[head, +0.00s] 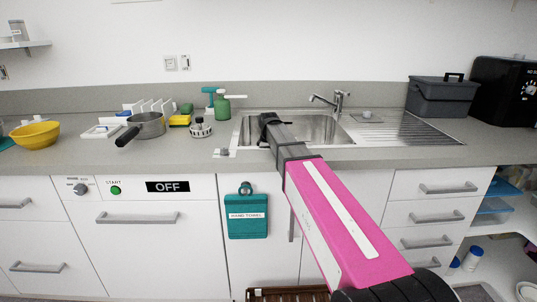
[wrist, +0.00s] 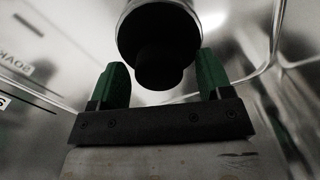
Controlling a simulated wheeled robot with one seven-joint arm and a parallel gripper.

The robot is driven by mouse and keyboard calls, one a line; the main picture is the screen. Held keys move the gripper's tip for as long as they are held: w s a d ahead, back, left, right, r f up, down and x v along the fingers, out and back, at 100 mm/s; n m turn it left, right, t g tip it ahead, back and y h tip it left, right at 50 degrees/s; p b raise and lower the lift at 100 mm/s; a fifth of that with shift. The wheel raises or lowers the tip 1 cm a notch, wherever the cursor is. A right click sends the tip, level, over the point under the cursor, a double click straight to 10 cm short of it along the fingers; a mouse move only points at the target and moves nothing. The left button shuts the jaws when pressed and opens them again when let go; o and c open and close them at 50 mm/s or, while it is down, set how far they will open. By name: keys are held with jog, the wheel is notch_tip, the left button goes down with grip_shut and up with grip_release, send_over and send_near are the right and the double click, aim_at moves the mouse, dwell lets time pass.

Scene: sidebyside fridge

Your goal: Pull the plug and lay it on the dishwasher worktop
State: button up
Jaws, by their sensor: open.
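My gripper (wrist: 162,82) is open, its two green fingers apart. In the wrist view a dark round piece with a narrower black knob, which looks like the plug (wrist: 158,30), is ahead of the fingers, the knob between their tips. I cannot tell whether they touch it. In the head view my arm reaches into the left part of the sink basin (head: 318,128) and hides its bottom there, so the plug does not show. The dishwasher worktop (head: 75,160) is at the left, above the front panel marked OFF.
A saucepan (head: 148,124), a yellow bowl (head: 36,134), a white rack (head: 103,131) and a cutlery basket (head: 201,128) stand on the left worktop. The worktop's front strip is clear.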

jog(key=shift+f, duration=0.2)
jog(key=c, duration=1.1)
jog(key=shift+r, duration=0.1)
jog(key=shift+r, duration=0.1)
jog(key=shift+r, duration=0.75)
jog(key=shift+r, duration=0.15)
jog(key=shift+r, duration=1.95)
